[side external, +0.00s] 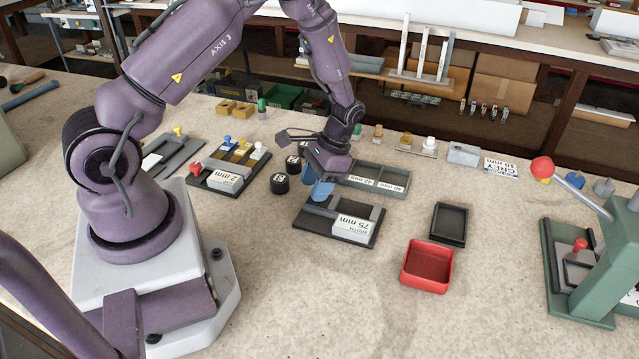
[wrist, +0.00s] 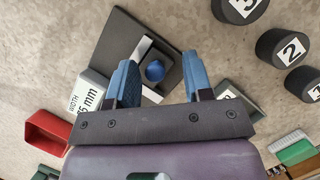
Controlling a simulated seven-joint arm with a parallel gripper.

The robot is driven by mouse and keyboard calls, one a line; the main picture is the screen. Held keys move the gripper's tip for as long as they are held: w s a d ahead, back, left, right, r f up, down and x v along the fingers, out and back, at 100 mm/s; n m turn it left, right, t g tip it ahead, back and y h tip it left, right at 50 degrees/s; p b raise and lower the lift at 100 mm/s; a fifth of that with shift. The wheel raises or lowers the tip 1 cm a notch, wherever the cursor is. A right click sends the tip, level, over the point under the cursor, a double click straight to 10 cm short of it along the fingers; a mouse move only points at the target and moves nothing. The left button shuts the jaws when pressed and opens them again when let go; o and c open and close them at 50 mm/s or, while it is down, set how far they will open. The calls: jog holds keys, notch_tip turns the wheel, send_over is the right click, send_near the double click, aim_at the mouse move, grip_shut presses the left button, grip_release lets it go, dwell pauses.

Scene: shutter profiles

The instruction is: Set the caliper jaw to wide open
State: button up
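The caliper (side external: 336,228), a dark board with grey metal jaw pieces and a white "WIDTH 75 mm" label (side external: 355,228), lies flat on the bench under my gripper. In the wrist view the caliper (wrist: 122,36) shows a round blue knob (wrist: 155,70) beside a light metal bar (wrist: 150,92). My gripper (side external: 319,190) is low over the board's back left part. In the wrist view my gripper (wrist: 160,76) is open, its blue fingers on either side of the knob with gaps. Whether the fingertips are down at knob height is unclear. In the side view the fingers hide the knob.
Numbered black cylinders (side external: 279,184) stand left of the caliper. A board with coloured knobs and a "2 mm" label (side external: 227,181) lies further left. A grey tray (side external: 398,191) sits behind. A black tray (side external: 449,224), red bin (side external: 427,265) and green press (side external: 590,265) stand to the right.

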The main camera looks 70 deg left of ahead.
jog(key=shift+w+d+r, duration=0.1)
jog(key=shift+w, duration=0.05)
jog(key=shift+w+r, duration=0.15)
jog(key=shift+r, duration=0.15)
jog(key=v, duration=1.2)
jog(key=shift+r, duration=0.1)
jog(key=s+d+r+t, duration=0.5)
jog(key=s+r, duration=0.4)
jog(key=s+d+r+t, duration=0.5)
jog(key=s+d+r, duration=0.1)
jog(key=s+r, duration=0.3)
jog(key=shift+d+r, duration=0.15)
jog(key=shift+r, duration=0.55)
